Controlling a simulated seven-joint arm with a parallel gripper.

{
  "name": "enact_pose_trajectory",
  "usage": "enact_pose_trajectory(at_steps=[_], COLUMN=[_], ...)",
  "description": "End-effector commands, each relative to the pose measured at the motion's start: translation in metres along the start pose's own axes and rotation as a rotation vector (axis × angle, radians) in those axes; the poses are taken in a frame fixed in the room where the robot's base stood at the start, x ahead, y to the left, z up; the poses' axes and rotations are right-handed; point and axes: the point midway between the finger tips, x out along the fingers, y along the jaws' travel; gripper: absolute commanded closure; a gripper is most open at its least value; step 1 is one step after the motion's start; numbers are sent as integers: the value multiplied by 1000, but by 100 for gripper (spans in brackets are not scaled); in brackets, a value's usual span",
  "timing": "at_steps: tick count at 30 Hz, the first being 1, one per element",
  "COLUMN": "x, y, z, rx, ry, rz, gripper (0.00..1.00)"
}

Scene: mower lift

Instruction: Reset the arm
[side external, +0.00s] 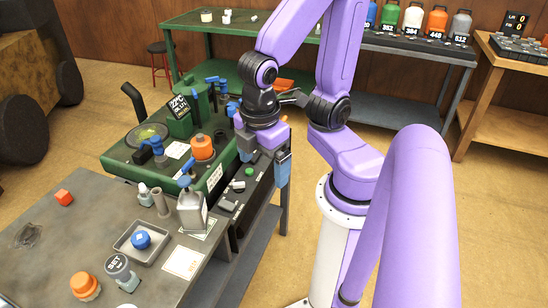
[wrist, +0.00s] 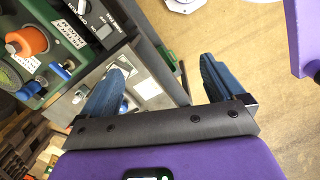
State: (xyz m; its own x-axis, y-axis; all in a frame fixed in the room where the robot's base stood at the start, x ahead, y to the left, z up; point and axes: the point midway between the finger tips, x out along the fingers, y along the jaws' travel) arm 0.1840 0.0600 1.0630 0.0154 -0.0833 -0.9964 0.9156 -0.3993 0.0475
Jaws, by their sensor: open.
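My gripper (side external: 265,165) hangs from the purple arm near the middle of the side external view, with its blue fingers spread apart. It is above the narrow dark bench section beside the green machine. In the wrist view my gripper (wrist: 163,85) shows both blue fingers wide apart with nothing between them. Beyond the fingers lie the grey bench edge and the tan floor. The arm is bent, with its forearm reaching left from the white pedestal.
The green machine (side external: 218,181) carries an orange knob (side external: 203,147) and blue levers. Shelves with coloured weights (side external: 437,21) stand behind.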

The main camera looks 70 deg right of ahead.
Motion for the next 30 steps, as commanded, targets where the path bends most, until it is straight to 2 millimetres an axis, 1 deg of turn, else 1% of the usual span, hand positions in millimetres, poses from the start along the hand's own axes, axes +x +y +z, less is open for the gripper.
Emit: enact_pose_trajectory(at_steps=[1, 6, 30], x=[-3, -8, -8], y=[-5, -15, -15], z=[6, 15, 16], rx=[22, 59, 61], ry=[37, 96, 99], rz=[-16, -48, -50], gripper=[4, 4, 4])
